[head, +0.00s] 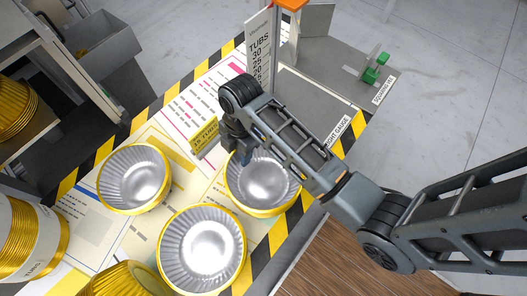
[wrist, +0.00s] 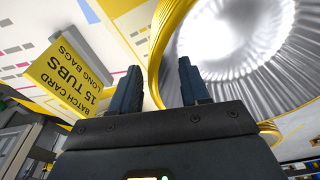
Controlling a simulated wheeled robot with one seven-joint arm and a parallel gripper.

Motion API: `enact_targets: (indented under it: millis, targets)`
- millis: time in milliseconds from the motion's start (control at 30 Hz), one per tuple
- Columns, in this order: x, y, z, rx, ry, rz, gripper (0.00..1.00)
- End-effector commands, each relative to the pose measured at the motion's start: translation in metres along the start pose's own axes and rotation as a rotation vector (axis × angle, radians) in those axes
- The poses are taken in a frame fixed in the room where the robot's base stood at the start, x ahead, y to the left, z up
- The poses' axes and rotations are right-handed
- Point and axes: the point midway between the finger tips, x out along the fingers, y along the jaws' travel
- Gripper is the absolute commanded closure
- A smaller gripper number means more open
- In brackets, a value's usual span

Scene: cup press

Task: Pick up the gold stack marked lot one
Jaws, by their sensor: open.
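Several gold-rimmed tubs or stacks with silvery fluted insides stand on the table in the head view: one at the left (head: 133,178), one at front centre (head: 202,262), one under my gripper (head: 268,190). No lot one marking is readable on them. My gripper (head: 243,158) is open at the far left rim of the tub under it, partly hiding it. In the wrist view, the gold rim (wrist: 158,62) appears between my two fingertips (wrist: 159,80), the right one in front of the silvery inside. I cannot tell whether the fingers touch it.
A yellow batch card (wrist: 65,75) reading 15 tubs, long bags stands close to my gripper. A tubs gauge board (head: 260,55) rises behind. A gold stack with a white label band (head: 28,235) stands at the left edge. Striped tape (head: 90,155) borders the table.

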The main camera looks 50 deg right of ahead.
Motion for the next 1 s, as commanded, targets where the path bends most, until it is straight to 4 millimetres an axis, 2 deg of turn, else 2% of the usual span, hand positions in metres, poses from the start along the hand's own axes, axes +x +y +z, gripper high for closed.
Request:
enact_targets:
  millis: [100, 600, 1000]
  targets:
    - [-0.0003, 0.0000, 0.0000, 0.000, 0.000, 0.000, 0.54]
    - [-0.0005, 0.0001, 0.0000, 0.000, 0.000, 0.000, 1.00]
    - [-0.0005, 0.0003, 0.0003, -0.001, -0.001, 0.001, 1.00]
